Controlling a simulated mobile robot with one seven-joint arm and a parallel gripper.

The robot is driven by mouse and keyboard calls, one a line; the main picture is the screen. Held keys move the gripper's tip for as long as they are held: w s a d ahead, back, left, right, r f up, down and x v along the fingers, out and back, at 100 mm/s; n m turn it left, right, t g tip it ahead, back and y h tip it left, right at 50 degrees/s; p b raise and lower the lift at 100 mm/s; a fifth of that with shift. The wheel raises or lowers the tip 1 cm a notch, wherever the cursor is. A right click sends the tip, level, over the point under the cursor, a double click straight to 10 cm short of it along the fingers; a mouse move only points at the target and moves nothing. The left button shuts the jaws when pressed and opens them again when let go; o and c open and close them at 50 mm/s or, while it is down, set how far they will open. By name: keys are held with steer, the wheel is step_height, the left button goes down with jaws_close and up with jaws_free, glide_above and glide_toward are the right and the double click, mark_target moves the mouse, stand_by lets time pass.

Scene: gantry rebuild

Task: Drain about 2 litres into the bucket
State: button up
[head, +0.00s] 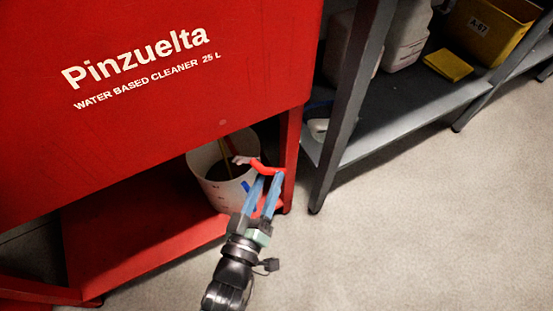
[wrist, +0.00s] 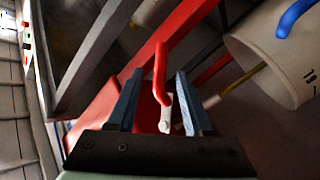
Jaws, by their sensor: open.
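A red lever handle (head: 262,168) sits on a pale metal valve fitting (head: 241,160) below the red tank (head: 170,120). My gripper (head: 268,179) is open. In the wrist view the red lever (wrist: 160,75) shows between the two blue fingers, with a gap on each side. The white bucket (head: 205,190) stands under the tank on the red base. A thin yellow-brown strip (head: 226,152), which looks like a stream of liquid, runs down into it; it also shows in the wrist view (wrist: 245,80). The bucket's inside is dark; I cannot read the level.
A red leg (head: 291,160) of the stand is close to the right of my gripper. A grey shelf (head: 400,125) with containers and a yellow bin (head: 490,30) stands further right. The floor (head: 430,220) in front is clear.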

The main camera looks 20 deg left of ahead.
steer(key=w+b, duration=0.2)
steer(key=w, duration=0.4)
steer(key=shift+w+a, duration=0.3)
steer(key=shift+w, duration=0.05)
jaws_close()
stand_by(1.1)
